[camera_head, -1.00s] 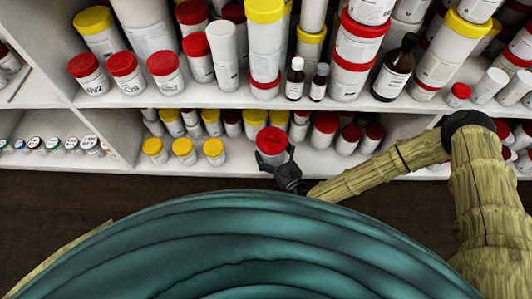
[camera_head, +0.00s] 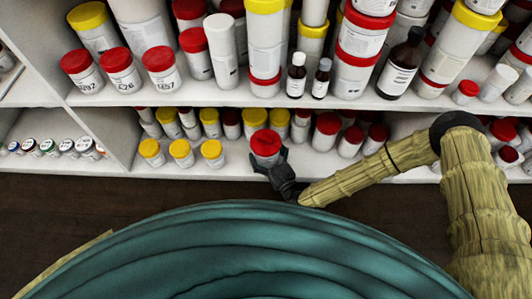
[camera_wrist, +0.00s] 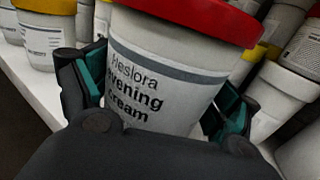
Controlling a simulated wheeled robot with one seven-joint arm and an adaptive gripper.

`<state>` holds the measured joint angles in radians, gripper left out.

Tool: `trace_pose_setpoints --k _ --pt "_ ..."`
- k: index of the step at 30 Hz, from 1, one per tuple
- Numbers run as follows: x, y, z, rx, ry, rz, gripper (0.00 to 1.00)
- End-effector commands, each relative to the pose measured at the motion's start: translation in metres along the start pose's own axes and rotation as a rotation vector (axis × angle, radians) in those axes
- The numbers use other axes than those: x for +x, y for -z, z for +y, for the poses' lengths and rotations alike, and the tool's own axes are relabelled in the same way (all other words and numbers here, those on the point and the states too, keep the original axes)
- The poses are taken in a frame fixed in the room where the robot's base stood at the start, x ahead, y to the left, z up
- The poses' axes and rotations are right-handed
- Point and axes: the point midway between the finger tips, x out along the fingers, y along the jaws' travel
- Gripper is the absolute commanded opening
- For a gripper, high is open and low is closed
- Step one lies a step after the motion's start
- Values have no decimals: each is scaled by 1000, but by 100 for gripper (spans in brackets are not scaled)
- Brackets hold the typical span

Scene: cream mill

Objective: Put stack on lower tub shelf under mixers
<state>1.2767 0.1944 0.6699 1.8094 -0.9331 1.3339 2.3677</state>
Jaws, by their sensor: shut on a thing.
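My gripper (camera_head: 268,164) is shut on a white tub with a red lid (camera_head: 266,143) at the front of the lower shelf (camera_head: 225,183). In the wrist view the tub (camera_wrist: 165,75) stands between my two fingers (camera_wrist: 155,98), nearly upright and slightly tilted in the picture. Its label reads "Heslora evening cream" below a grey band. Only one held tub shows; its lower part is hidden by my gripper, so I cannot tell whether another is under it or whether it touches the shelf.
Yellow-lidded tubs (camera_head: 181,152) stand left of my gripper, with bare shelf between. A red-lidded tub (camera_head: 326,130) stands close on the right, and more tubs stand behind. The upper shelf (camera_head: 220,97) overhangs, holding tall stacks, a white cylinder (camera_head: 222,50) and brown bottles (camera_head: 401,66).

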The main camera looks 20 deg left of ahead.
Motion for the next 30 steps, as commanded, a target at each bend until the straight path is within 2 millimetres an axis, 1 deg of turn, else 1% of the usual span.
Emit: trace_pose_setpoints --k 4,5,6,7,17,22,26,30 --pt "0 4 0 0 0 0 64" --pt "0 4 0 0 0 0 91" --pt "0 3 0 0 0 0 98" --pt "0 3 0 0 0 0 100" --pt "0 3 0 0 0 0 100" --pt "-1 -2 0 0 0 1 100" --pt "-20 -3 -1 1 1 2 100" --pt "-46 -3 0 1 1 4 100"
